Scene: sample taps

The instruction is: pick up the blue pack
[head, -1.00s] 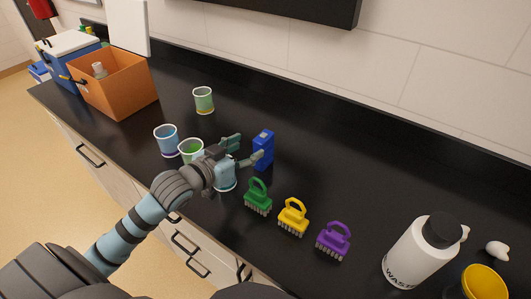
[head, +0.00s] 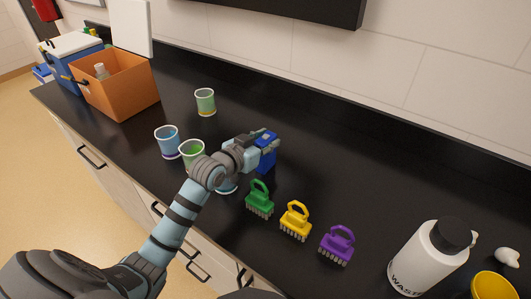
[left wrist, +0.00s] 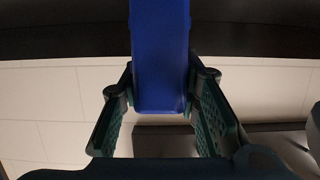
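The blue pack (head: 267,163) stands upright on the black counter in the head view. My left gripper (head: 268,140) reaches it from the left, with its fingers around the pack's upper part. In the left wrist view, the blue pack (left wrist: 160,55) fills the space between the two green fingers of my left gripper (left wrist: 160,90), one on each side. The fingers are spread, and the pack lies close to them; firm contact is not clear. My left gripper hides part of the pack in the head view. My right gripper is not in view.
Green (head: 260,203), yellow (head: 295,222) and purple (head: 337,245) brushes stand right of my left arm. Several cups, including a blue one (head: 167,141), stand left. A white waste bottle (head: 425,262) is at right; an orange box (head: 125,88) is at far left. Counter behind the pack is clear.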

